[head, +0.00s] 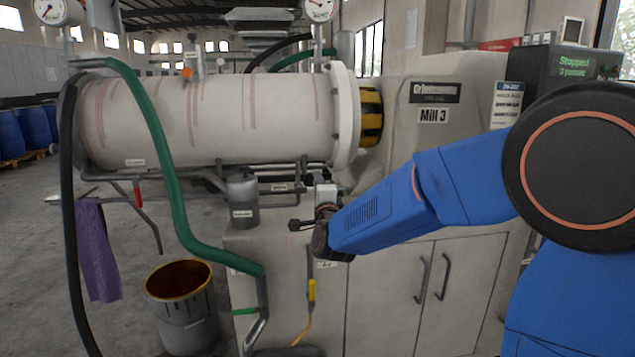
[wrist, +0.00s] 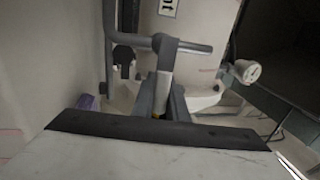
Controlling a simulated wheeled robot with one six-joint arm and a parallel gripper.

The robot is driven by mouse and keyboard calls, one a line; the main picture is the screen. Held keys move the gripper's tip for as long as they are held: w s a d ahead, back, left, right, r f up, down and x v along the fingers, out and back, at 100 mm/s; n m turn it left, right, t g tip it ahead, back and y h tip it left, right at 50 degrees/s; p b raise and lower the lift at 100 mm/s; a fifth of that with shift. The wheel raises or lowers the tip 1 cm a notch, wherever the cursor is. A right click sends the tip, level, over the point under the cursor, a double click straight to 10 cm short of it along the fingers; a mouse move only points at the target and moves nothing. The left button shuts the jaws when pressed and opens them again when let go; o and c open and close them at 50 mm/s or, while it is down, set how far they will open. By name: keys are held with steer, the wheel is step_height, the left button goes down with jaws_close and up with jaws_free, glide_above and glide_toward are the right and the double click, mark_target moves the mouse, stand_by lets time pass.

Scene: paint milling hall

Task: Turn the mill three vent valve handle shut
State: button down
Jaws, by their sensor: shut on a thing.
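Mill 3 (head: 222,118) is a long cream horizontal drum with a "Mill 3" label (head: 433,115) on its body. My gripper (wrist: 163,100) is in front of the mill body, below the drum's right end, and also shows small and dark in the head view (head: 299,225). In the wrist view its fingers are shut around a light grey lever, seemingly the vent valve handle (wrist: 165,68). The lever runs toward my palm from a collar on a grey crossbar (wrist: 196,47). The fingers hide its near end. In the head view the handle cannot be made out.
A green hose (head: 163,150) and a black hose (head: 70,200) hang at the left. An open bucket (head: 187,325) stands on the floor beside a purple cloth (head: 97,250). Pipes and a grey canister (head: 243,203) are left of my gripper. The display (head: 573,66) reads "Stopped".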

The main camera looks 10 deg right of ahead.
steer(key=shift+f, duration=0.1)
stand_by(0.3)
steer(key=c, duration=1.7)
jaws_free()
steer(key=shift+c, duration=0.2)
steer(key=shift+s, duration=0.1)
steer(key=s+f, duration=0.3)
steer(key=s, duration=1.4)
steer(key=shift+f, duration=0.15)
